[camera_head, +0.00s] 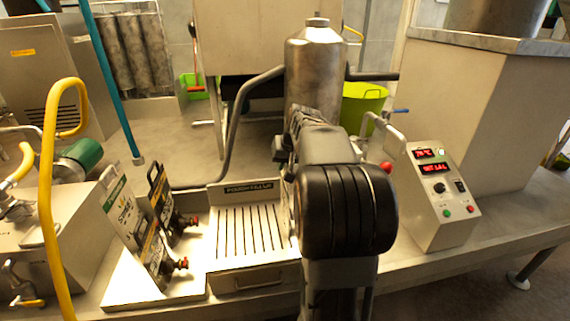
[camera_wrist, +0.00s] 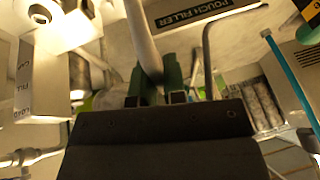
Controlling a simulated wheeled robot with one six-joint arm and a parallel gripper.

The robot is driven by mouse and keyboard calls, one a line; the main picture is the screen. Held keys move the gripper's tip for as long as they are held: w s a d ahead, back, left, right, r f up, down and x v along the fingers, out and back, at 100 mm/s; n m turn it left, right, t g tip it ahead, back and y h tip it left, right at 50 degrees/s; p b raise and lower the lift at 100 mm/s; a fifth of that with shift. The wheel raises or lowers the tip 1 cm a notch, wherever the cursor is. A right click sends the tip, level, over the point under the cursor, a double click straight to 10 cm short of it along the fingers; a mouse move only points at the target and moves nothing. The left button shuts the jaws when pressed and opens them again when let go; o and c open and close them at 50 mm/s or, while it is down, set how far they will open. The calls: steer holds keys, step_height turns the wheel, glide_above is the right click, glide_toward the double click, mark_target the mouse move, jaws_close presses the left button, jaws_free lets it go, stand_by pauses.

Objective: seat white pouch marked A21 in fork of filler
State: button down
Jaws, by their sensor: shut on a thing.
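The pouch filler shows in the head view as a steel body with a nameplate (camera_head: 249,188) above a slotted tray (camera_head: 245,232). Its nameplate also shows in the wrist view (camera_wrist: 207,12). A whitish pouch with a green label (camera_head: 122,210) stands in a rack at the left, beside darker pouches with red caps (camera_head: 168,205); I cannot read an A21 mark. My gripper (camera_wrist: 156,84) has green fingers, shut on a pale lever bar (camera_wrist: 141,35) that runs up from between them. A plate lettered CAP, FILL, LOAD (camera_wrist: 24,87) is at the left. My arm hides the fork and gripper in the head view.
A control box with red displays (camera_head: 437,190) stands right of the filler. A yellow hose (camera_head: 48,200) and teal hose (camera_head: 106,80) hang at the left. A steel tank (camera_head: 314,70) and bent pipe (camera_head: 238,110) stand behind.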

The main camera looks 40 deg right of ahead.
steer(key=shift+f, duration=0.35)
steer(key=c, duration=1.1)
jaws_free()
steer(key=shift+r, duration=0.1)
steer(key=v, duration=1.4)
